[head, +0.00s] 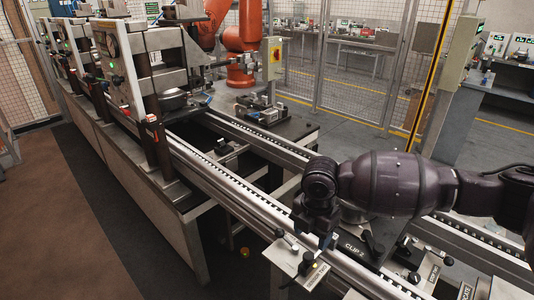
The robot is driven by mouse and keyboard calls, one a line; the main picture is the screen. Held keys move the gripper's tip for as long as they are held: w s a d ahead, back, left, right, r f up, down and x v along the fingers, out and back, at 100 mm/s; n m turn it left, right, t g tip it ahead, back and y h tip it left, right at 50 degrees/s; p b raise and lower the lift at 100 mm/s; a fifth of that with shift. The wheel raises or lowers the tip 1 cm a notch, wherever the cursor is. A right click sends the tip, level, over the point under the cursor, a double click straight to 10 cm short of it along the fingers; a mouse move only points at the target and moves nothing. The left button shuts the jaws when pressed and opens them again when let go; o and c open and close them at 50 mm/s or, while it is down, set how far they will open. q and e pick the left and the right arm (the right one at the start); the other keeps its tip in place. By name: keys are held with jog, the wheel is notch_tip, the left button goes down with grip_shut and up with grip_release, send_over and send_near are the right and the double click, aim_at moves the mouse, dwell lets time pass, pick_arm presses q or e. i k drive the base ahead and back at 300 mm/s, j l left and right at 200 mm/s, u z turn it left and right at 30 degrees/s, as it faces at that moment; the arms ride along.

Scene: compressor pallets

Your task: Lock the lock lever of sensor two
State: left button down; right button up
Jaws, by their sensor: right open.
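My right gripper (326,241) points down over the near edge of the conveyor. It is open and holds nothing that I can see. Below and left of it is a pale plate (289,262) with a small dark label that is hard to read. On the plate stand small levers with dark knobs: one lever (280,234) at the left and one lever (308,257) close to the gripper's fingers. I cannot tell which is the lock lever of sensor two, or whether it is locked. Contact between fingers and lever cannot be made out. My left gripper is not in view.
Conveyor rails (240,200) run diagonally, with a fixture (262,112) further back. An upright machine frame (140,80) stands at the left. The brown floor (60,220) is clear.

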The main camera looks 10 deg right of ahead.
aim_at(279, 233)
jog(key=k, duration=1)
